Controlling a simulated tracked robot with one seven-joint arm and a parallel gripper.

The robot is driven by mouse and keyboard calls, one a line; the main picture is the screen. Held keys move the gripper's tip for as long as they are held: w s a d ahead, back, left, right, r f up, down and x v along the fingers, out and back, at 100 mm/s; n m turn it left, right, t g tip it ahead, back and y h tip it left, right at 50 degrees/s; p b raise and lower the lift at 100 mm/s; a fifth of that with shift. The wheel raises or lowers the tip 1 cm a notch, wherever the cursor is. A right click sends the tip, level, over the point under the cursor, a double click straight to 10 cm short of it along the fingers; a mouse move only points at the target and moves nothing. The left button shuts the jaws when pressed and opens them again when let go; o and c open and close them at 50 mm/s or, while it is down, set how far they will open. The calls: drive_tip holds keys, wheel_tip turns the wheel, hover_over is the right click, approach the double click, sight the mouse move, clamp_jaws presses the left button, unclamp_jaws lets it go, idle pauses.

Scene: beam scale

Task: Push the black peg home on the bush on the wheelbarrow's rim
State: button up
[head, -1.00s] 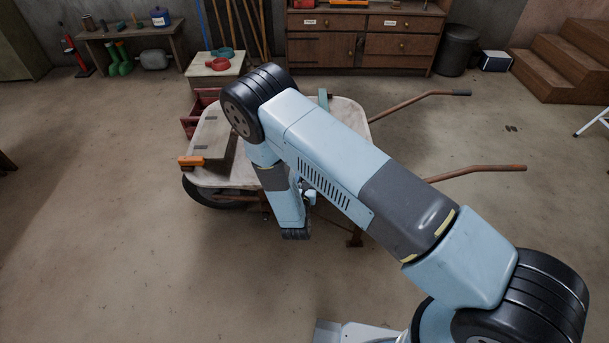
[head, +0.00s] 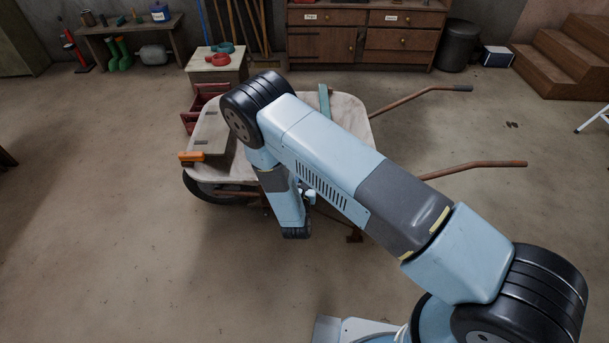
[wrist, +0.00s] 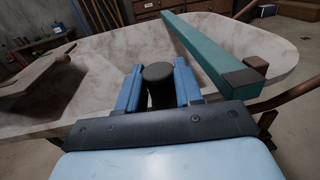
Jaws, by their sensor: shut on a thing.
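In the wrist view my gripper (wrist: 158,88) is shut on the black peg (wrist: 158,74), whose round dark top shows between the two blue fingers. The peg looks roughly upright, and its lower end is hidden by my gripper. The wheelbarrow (wrist: 110,54) has a pale, stained tray around and beyond the fingers; it also shows in the head view (head: 352,112). I cannot make out the bush, nor whether the peg touches it. In the head view my arm covers much of the tray, and the fingers and peg cannot be made out.
A teal beam (wrist: 208,46) with a dark end lies across the tray close right of my fingers. A grey-brown board (wrist: 38,76) is at the left. In the head view an orange block (head: 192,157) sits at the left rim and a red crate (head: 190,122) is behind. The floor in front is clear.

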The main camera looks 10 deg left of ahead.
drive_tip(key=o, duration=1.1)
drive_tip(key=s+d, duration=0.1)
drive_tip(key=s, duration=1.2)
drive_tip(key=shift+s+d, duration=0.25)
drive_tip(key=shift+s, duration=0.1)
drive_tip(key=shift+f, duration=0.1)
